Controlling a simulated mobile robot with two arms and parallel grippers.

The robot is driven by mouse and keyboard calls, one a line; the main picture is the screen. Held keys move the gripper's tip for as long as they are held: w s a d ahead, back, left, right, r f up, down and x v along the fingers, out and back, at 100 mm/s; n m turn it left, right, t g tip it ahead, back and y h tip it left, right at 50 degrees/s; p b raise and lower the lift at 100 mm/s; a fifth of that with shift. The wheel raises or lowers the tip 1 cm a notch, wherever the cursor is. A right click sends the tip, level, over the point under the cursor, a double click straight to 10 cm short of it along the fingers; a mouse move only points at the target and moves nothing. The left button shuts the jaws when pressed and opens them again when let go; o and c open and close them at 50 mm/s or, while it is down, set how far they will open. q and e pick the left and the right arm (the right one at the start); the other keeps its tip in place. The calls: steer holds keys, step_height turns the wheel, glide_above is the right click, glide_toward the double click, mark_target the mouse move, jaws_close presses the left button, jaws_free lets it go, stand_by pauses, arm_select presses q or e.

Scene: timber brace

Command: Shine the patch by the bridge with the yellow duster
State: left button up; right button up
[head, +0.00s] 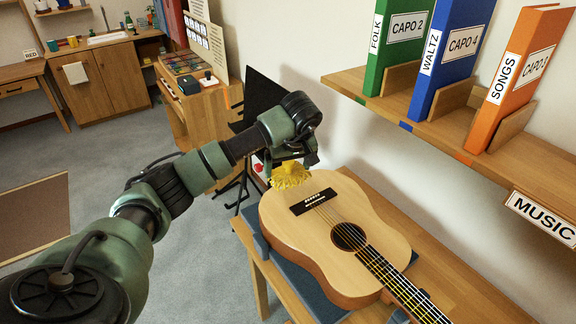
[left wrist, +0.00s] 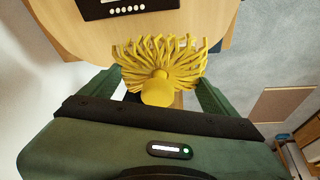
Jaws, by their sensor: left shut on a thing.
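The yellow duster (head: 290,175) is a fringed, mop-like thing at the lower end of the guitar top. My left gripper (head: 287,158) is shut on it, and its strands spread between the fingers in the left wrist view (left wrist: 160,70). The guitar (head: 290,225) lies face up, with its dark bridge (head: 314,201) just right of the duster. The bridge also shows at the top of the left wrist view (left wrist: 110,8). The duster overlaps the guitar's edge; whether it touches the top I cannot tell. No distinct patch shows by the bridge. My right gripper is not in view.
The guitar rests on a dark pad on a wooden bench (head: 440,265) against the wall. A shelf (head: 430,120) with green, blue and orange binders overhangs it at the right. A black stand (head: 262,95) and a wooden cabinet (head: 200,115) stand behind my arm.

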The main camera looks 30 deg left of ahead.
arm_select(q)
steer(key=shift+f, duration=0.1)
step_height(320, 180, down, 5)
steer(key=b, duration=0.3)
steer(key=shift+f, duration=0.3)
stand_by(0.5)
steer(key=shift+f+b, duration=0.55)
stand_by(0.4)
